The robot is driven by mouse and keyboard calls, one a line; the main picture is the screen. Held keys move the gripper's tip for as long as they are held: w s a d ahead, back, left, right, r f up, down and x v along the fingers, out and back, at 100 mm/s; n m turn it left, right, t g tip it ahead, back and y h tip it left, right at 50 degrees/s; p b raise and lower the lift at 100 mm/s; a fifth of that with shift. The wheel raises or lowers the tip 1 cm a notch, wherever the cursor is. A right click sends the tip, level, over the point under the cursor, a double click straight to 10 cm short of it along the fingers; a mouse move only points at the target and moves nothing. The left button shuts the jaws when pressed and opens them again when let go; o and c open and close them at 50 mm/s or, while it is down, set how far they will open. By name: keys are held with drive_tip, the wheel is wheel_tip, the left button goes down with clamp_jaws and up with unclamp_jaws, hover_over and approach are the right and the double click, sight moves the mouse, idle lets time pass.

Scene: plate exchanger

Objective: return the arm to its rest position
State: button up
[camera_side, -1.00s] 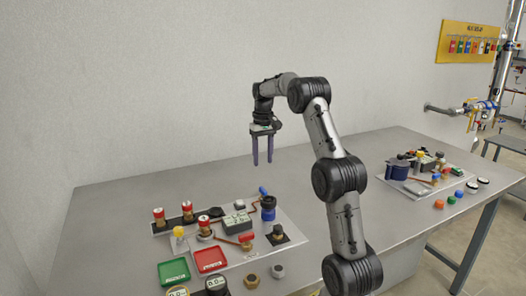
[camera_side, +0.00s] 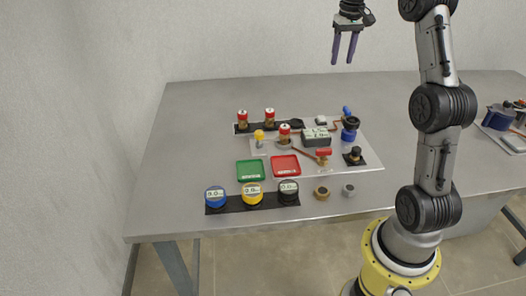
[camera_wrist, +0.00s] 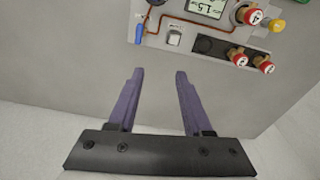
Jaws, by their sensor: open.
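My gripper (camera_side: 343,62) is open and empty, with its two purple-grey fingers pointing down. In the side view it hangs at the top, well above the back part of the steel table (camera_side: 200,110). In the wrist view my gripper (camera_wrist: 158,75) shows its two fingers apart with only bare table between them. My arm rises from its yellow base at the right of the side view and bends over at the top, where part of it is cut off by the frame.
A pale panel (camera_side: 362,158) with red-capped valves (camera_side: 284,131), a grey display box (camera_side: 316,138) and a blue fitting (camera_side: 349,129) lies below my gripper. Green (camera_side: 250,170) and red (camera_side: 286,166) trays and round gauges (camera_side: 252,193) sit nearer the front. Another equipment group (camera_side: 498,117) is at right.

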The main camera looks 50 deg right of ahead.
drive_tip(key=s+a+r+n+t, duration=0.15)
drive_tip(key=a+r, duration=0.35)
drive_tip(key=a, duration=0.7)
drive_tip(key=s+a+r+n+t, duration=0.1)
drive_tip(key=s+a+r+n, duration=0.3)
drive_tip(key=a, duration=0.7)
drive_tip(key=s+a+f+n+t, duration=0.1)
drive_tip(key=s+a+t, duration=0.1)
drive_tip(key=s+a, duration=0.55)
drive_tip(key=s+a+f+n, duration=0.1)
drive_tip(key=s+a+f, duration=0.3)
drive_tip(key=f, duration=0.6)
drive_tip(key=shift+s+a+y, duration=0.2)
drive_tip(key=shift+s+y, duration=0.2)
drive_tip(key=shift+s, duration=0.65)
